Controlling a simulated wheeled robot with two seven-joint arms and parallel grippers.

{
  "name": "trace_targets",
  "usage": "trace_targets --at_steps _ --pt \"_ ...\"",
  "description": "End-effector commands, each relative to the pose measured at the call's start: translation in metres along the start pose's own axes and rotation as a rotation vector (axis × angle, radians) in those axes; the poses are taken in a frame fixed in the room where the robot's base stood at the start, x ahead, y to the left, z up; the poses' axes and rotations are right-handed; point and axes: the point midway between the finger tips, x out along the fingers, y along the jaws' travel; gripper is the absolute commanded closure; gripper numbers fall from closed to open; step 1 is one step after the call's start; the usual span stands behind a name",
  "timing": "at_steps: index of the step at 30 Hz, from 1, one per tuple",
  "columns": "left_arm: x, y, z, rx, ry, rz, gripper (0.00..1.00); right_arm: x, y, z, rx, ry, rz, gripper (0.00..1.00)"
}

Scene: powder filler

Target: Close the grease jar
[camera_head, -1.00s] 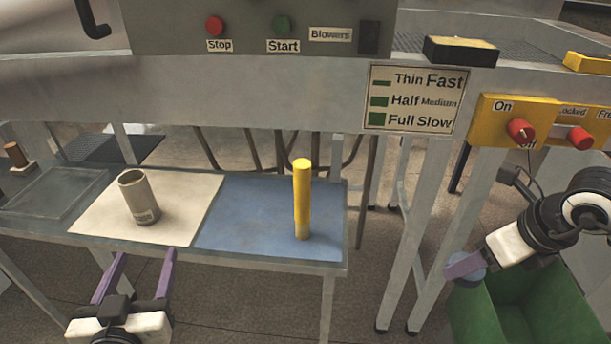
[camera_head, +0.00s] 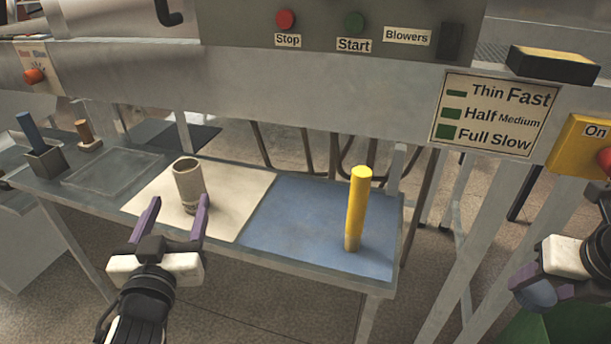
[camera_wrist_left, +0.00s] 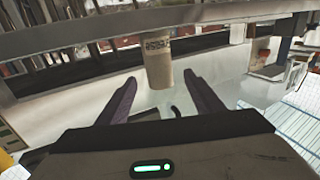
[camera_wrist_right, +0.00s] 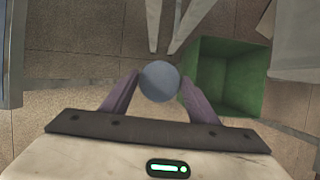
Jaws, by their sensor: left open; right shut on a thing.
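The grease jar (camera_head: 188,184) is a beige-grey, open-topped cylinder standing upright on the white mat (camera_head: 240,215). It also shows in the left wrist view (camera_wrist_left: 158,66), beyond and between the fingertips. My left gripper (camera_head: 178,210) is open and empty, with its purple fingers pointing at the jar from the near side. In the left wrist view the left gripper (camera_wrist_left: 160,85) has clear space around the jar. My right gripper (camera_head: 535,285) is shut on a round blue-grey lid (camera_head: 537,294), at the far right and away from the table. The lid (camera_wrist_right: 159,81) sits between both fingers in the right wrist view.
A yellow cylinder (camera_head: 357,207) stands on the blue mat (camera_head: 300,213), right of the white mat. A clear tray (camera_head: 112,172), a dark holder with a blue stick (camera_head: 45,162) and a small brown-handled item (camera_head: 86,135) are at left. A green bin (camera_wrist_right: 227,76) is below the right gripper.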

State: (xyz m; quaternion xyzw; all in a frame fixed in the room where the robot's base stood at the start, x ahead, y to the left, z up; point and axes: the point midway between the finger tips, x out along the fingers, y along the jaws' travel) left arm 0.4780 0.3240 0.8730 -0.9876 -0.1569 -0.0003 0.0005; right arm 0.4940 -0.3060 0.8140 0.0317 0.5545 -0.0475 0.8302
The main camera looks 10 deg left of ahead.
Motion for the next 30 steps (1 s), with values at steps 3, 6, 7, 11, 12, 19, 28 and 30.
trace_targets --at_steps 3,6,7,11,12,19,28,30 --pt "0.021 0.000 -0.001 0.001 0.002 0.001 0.39 -0.002 0.000 0.001 0.000 0.000 0.000 0.70" --pt "0.031 0.000 0.000 0.001 0.001 0.000 0.39 -0.002 0.000 0.001 0.000 0.000 0.000 0.70" --pt "0.033 0.000 0.000 0.000 0.001 0.000 0.39 -0.002 0.000 0.001 0.000 0.000 0.000 0.70" --pt "0.036 0.000 0.001 -0.001 -0.001 -0.001 0.39 -0.002 0.000 0.001 -0.001 0.000 0.000 0.70" --pt "0.036 0.000 0.001 -0.001 -0.001 0.000 0.39 -0.002 0.000 0.001 -0.001 0.000 0.000 0.70" --pt "0.039 0.000 0.002 0.000 -0.001 0.000 0.39 -0.002 0.000 0.001 -0.001 0.000 0.000 0.70" --pt "0.080 0.003 0.006 0.002 0.001 0.002 0.39 -0.001 0.000 0.000 -0.001 0.000 0.000 0.70" --pt "0.085 0.003 0.007 0.002 0.001 0.002 0.39 -0.001 0.000 0.000 -0.001 0.000 0.000 0.70"
